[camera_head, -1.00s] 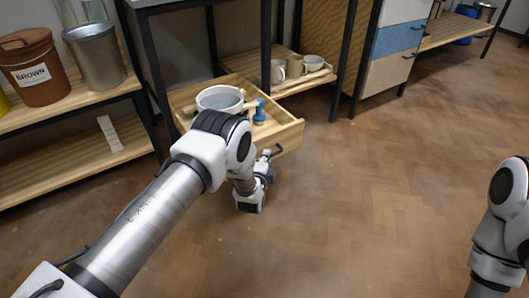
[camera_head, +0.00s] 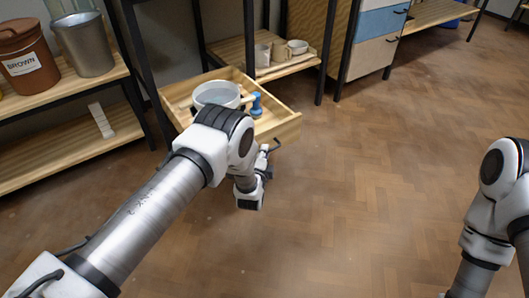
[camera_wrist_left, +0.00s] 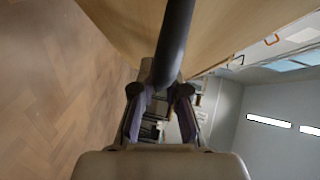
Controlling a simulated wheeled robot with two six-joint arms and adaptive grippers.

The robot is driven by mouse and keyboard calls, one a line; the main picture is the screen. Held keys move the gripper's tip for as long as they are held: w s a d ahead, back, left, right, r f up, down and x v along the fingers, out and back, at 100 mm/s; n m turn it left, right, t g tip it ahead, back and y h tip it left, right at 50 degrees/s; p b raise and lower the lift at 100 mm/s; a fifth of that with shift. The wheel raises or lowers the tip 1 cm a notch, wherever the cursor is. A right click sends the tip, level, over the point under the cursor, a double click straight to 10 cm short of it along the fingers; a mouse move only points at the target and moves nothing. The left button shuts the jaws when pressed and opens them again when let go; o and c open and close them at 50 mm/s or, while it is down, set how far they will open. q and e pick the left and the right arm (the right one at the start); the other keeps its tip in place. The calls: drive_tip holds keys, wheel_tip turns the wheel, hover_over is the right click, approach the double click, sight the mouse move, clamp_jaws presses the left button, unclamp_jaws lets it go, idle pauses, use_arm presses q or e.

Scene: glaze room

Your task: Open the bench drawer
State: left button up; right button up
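The wooden bench drawer (camera_head: 286,128) stands well out from the black-framed bench in the head view. A white bowl (camera_head: 217,94) and a blue object (camera_head: 257,104) with a pale wooden part are in it. My left gripper (camera_head: 266,152) is at the dark handle (camera_head: 276,146) on the drawer's front, partly hidden by my own arm. In the left wrist view the dark handle bar (camera_wrist_left: 176,35) runs between the two fingertips of the left gripper (camera_wrist_left: 160,92), which are closed around it. My right arm shows at the right edge; its gripper is out of view.
A shelf at left holds a brown bucket (camera_head: 25,62) and a metal bin (camera_head: 84,45). Mugs (camera_head: 263,55) stand on a low shelf behind the drawer. A cabinet (camera_head: 372,55) stands farther back. The floor (camera_head: 370,190) right of the drawer is clear.

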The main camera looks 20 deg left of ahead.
use_arm(q)
drive_tip(key=shift+o, duration=1.2)
drive_tip(key=s+d+r, duration=0.1)
drive_tip(key=s, duration=1.1)
drive_tip(key=shift+d+r, duration=0.15)
drive_tip(key=shift+r, duration=0.15)
drive_tip(key=shift+w+r, duration=0.1)
